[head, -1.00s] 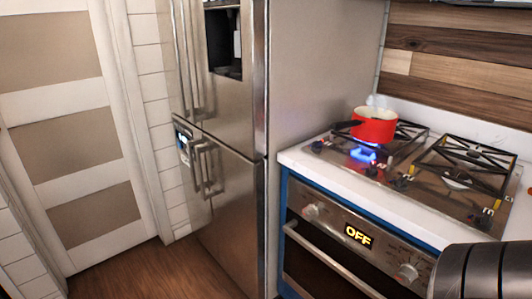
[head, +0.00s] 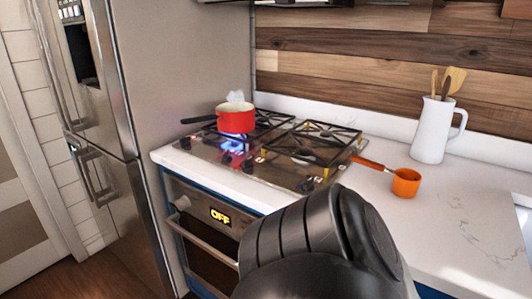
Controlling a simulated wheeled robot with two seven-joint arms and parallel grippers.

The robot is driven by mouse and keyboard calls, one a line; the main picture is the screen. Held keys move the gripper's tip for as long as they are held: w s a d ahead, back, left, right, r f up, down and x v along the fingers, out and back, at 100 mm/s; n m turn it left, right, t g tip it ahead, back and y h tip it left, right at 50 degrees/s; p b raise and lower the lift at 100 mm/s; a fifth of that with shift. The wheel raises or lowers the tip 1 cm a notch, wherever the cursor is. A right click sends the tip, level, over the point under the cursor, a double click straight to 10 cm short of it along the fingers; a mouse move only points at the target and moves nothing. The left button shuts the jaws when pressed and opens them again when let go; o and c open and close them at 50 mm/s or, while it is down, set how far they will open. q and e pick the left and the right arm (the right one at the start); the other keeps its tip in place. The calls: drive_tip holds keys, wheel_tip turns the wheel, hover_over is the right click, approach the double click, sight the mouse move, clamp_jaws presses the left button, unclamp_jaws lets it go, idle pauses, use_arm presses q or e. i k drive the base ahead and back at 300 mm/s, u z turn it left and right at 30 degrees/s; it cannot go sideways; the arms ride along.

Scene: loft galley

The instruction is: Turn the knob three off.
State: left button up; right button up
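The gas cooktop (head: 285,170) is set in the white counter. Small dark knobs sit along its front edge, one near the left corner (head: 186,143), one below the flame (head: 248,165) and one near the right corner (head: 307,186). No numbers are readable, so I cannot tell which is knob three. A blue flame (head: 231,146) burns under the front of a red pot (head: 237,121) on the left side. The right burners show no flame. Neither of my grippers is in view. A dark link of my own arm fills the lower middle and hides part of the oven front.
The oven (head: 205,240) below shows a lit OFF display. A steel fridge (head: 150,100) stands at the left. On the counter at the right are an orange small pan (head: 406,183) and a white jug (head: 432,130) with wooden utensils. The far right counter is clear.

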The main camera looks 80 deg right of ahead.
sight(225, 158)
drive_tip(key=k, duration=0.25)
drive_tip(key=z, duration=1.3)
